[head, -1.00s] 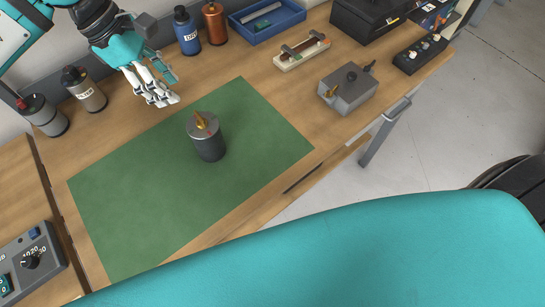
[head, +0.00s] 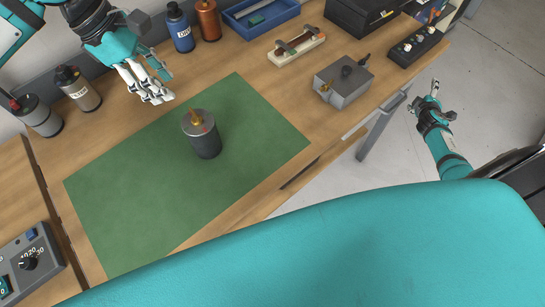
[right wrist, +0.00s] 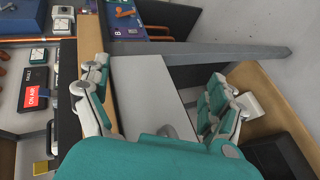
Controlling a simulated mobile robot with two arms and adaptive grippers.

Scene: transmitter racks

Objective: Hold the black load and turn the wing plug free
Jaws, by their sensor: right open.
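The black load (head: 206,143) is a dark upright cylinder with a grey top, standing on the green mat. The brass wing plug (head: 196,117) sits on its top, with a small red mark beside it. My left gripper (head: 160,86) hangs over the table behind the mat, up and left of the load, empty with fingers apart, touching neither. My right gripper (head: 433,94) is far to the right, over the floor beyond the table's edge. In the right wrist view its fingers (right wrist: 160,105) are spread wide with nothing held. The load is not seen there.
The green mat (head: 130,200) is otherwise bare. Behind it stand a grey canister (head: 78,92), a blue bottle (head: 180,30), a copper bottle (head: 208,20) and a blue tray (head: 283,15). A grey box with a brass fitting (head: 343,82) stands right of the mat.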

